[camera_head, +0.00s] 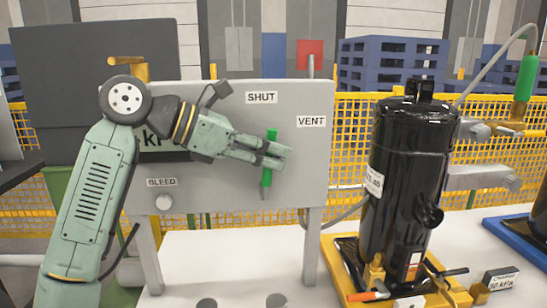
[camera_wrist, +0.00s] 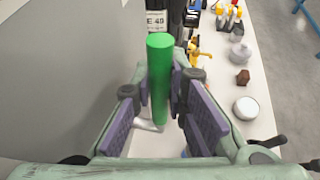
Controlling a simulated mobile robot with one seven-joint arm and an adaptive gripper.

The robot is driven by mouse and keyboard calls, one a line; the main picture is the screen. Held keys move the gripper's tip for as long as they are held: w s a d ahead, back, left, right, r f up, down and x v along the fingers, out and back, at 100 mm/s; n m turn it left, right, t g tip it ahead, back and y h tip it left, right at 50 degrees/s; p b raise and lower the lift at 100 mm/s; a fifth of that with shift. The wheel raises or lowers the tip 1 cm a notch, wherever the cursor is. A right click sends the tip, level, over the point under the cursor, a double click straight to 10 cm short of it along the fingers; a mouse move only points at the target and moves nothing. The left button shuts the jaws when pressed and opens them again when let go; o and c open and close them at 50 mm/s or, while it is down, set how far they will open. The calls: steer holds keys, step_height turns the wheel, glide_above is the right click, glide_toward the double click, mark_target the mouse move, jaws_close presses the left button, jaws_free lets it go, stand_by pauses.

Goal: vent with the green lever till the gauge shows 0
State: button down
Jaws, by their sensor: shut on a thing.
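The green lever (camera_head: 266,178) stands nearly upright on the front of a grey panel (camera_head: 232,188). Its upper end points up toward the SHUT label (camera_head: 261,97); the VENT label (camera_head: 311,121) is to its upper right. My gripper (camera_head: 280,157) reaches across from the left and is shut on the lever's middle. In the wrist view, the green lever (camera_wrist: 159,70) stands between the purple pads of my gripper (camera_wrist: 160,100). The gauge display (camera_head: 158,143) is mostly hidden behind my arm; only part of its unit shows, so its reading cannot be told.
A white BLEED knob (camera_head: 164,202) sits low on the panel. A black compressor (camera_head: 405,180) stands on a yellow pallet (camera_head: 352,258) to the right. A hose with another green handle (camera_head: 525,78) is at the far right. The white tabletop (camera_head: 225,270) below the panel is mostly clear.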

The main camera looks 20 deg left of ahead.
steer(key=shift+r, duration=0.1)
steer(key=c, duration=1.6)
jaws_free()
steer(key=shift+o, duration=0.2)
steer(key=shift+a, duration=0.1)
steer(key=v, duration=1.2)
steer(key=shift+c, duration=0.2)
